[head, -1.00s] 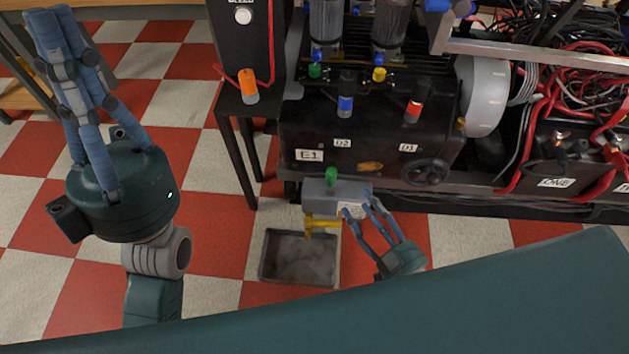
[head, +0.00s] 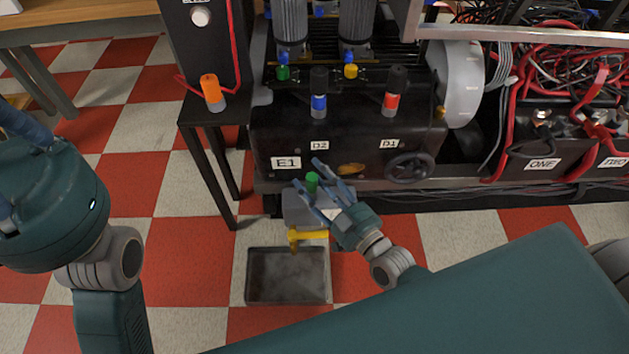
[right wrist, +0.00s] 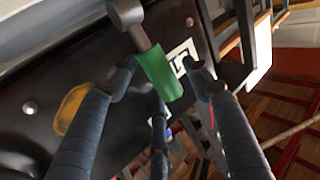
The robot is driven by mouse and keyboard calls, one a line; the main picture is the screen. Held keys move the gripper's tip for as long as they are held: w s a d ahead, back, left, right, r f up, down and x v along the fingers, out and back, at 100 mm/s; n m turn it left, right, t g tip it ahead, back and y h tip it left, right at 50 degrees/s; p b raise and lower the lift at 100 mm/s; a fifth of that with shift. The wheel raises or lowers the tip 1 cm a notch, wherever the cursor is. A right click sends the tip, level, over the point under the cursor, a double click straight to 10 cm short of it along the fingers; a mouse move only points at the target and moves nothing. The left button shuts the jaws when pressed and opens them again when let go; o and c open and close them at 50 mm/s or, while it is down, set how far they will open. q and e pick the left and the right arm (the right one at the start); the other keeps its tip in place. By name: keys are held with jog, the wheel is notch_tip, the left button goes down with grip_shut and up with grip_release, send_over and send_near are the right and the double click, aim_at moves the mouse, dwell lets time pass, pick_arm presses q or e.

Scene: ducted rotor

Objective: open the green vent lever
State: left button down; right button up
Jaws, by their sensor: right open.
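In the right wrist view, the green handle (right wrist: 160,72) sits on a grey metal stem with a round end. My right gripper (head: 314,192) is open, with its blue fingers spread around the green handle. In the right wrist view, the fingers lie on both sides of the handle, and I cannot tell whether any touches it. My left gripper (head: 22,125) is mostly cut off at the left edge; its fingertips are hidden.
A yellow part (head: 308,236) sticks out under the grey box, above a grey tray (head: 248,280) on the checkered floor. A black handwheel (head: 411,168) is to the right. Blue (head: 319,102), red (head: 391,101) and orange (head: 211,90) handles stand higher up.

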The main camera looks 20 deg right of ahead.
grip_shut()
dwell(0.3)
